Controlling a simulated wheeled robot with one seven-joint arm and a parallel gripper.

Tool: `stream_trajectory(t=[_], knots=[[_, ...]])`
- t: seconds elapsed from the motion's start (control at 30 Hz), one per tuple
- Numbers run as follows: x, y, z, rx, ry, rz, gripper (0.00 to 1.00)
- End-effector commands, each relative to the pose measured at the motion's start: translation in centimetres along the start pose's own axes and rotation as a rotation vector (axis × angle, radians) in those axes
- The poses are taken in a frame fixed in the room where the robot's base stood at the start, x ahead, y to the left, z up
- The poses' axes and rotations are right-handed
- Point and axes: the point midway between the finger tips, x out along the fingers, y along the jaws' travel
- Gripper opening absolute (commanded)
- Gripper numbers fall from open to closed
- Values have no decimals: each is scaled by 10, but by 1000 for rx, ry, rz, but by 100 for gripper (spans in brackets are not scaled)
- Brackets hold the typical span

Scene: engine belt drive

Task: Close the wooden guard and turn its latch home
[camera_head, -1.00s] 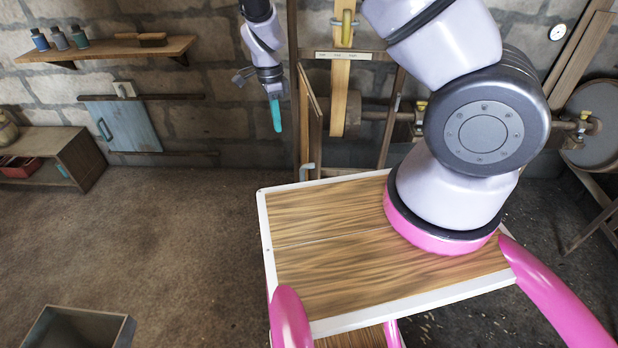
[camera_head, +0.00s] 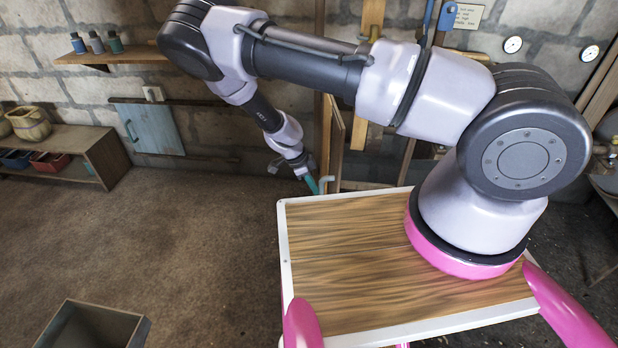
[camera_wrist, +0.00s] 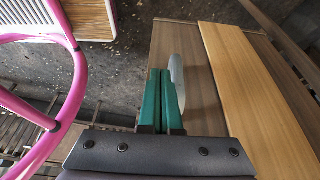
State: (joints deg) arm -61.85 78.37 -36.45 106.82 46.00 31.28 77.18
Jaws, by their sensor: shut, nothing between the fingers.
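The wooden guard (camera_head: 335,135) stands by the back wall as a narrow upright panel seen almost edge-on, swung open. A pale grey curved handle (camera_head: 326,183) sits at its lower end. In the wrist view a brown wooden panel (camera_wrist: 204,75), seemingly the guard, carries a lighter plank (camera_wrist: 255,90), with the pale handle (camera_wrist: 178,82) beside my fingers. My gripper (camera_head: 313,186) is low, just left of the handle. Its green fingers (camera_wrist: 161,100) are shut and empty; I cannot tell whether they touch the handle. I cannot make out the latch with certainty; my arm covers part of that area.
My arm reaches across above my wooden deck. A blue wall panel (camera_head: 150,128), a shelf with bottles (camera_head: 110,57) and a low cabinet (camera_head: 92,150) are at left. An open grey bin (camera_head: 95,325) stands front left. The floor between is clear.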

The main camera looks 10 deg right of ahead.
Motion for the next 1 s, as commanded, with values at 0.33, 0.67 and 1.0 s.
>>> stream_trajectory(t=[0.33,0.67,1.0], knots=[[37,0,-29,2,-1,1,0],[40,0,-37,-2,-1,0,0],[42,0,-42,-10,-1,-3,0]])
